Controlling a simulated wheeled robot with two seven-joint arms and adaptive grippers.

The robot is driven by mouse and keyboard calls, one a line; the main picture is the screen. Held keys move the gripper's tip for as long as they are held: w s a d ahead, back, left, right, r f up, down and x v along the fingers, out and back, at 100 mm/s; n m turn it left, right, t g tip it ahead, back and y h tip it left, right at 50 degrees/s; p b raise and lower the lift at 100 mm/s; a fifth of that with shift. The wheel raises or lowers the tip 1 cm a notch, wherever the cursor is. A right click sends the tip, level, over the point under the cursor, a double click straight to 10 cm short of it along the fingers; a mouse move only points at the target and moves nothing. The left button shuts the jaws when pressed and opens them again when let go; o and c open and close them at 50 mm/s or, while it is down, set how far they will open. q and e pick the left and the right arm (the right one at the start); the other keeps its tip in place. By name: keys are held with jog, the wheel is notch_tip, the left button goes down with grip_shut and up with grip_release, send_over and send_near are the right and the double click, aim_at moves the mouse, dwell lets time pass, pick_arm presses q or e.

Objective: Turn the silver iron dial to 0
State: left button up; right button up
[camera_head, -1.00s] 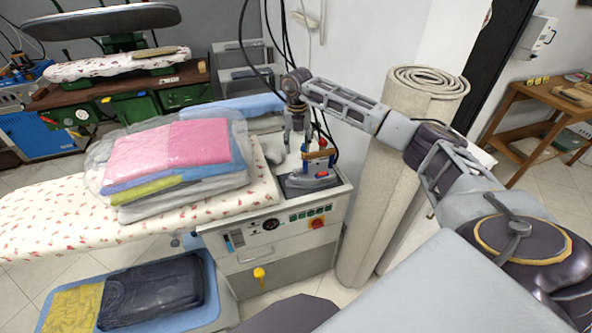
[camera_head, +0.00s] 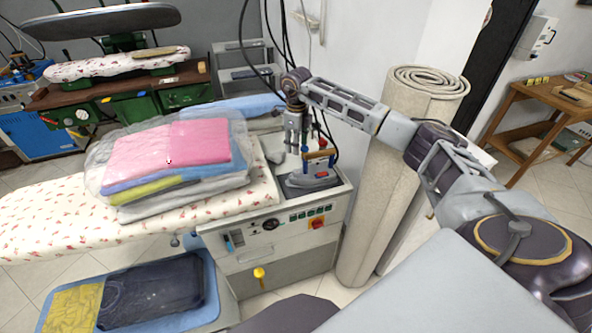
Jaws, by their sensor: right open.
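The silver-grey iron (camera_head: 300,185) rests on the right end of the ironing unit's top. Its handle (camera_head: 320,154) is brown with a blue part, and a small red spot shows on its body. The dial is too small to make out. My right gripper (camera_head: 295,148) points down just above and behind the iron, to the left of the handle. It is open and appears empty. I cannot tell whether its fingers touch the iron. My left gripper is not in view.
Bagged folded clothes (camera_head: 170,148) lie on the floral ironing board (camera_head: 50,215) left of the iron. The unit's front panel (camera_head: 270,240) has a gauge and a red switch. A rolled carpet (camera_head: 375,215) stands close on the right, beneath my right arm. Black cables hang behind the gripper.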

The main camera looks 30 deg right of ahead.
aim_at(296, 171)
jog(key=n, duration=0.6)
jog(key=shift+w+n, duration=0.1)
jog(key=shift+n, duration=0.2)
jog(key=shift+f, duration=0.15)
jog(key=shift+w+d+f+p, duration=0.15)
jog(key=shift+f+p, duration=0.45)
jog(key=shift+f, duration=2.8)
jog(key=shift+w+f+p, duration=0.1)
jog(key=shift+f+p, duration=0.5)
jog(key=shift+f, duration=2.75)
jog(key=c, duration=1)
jog(key=shift+c, duration=0.2)
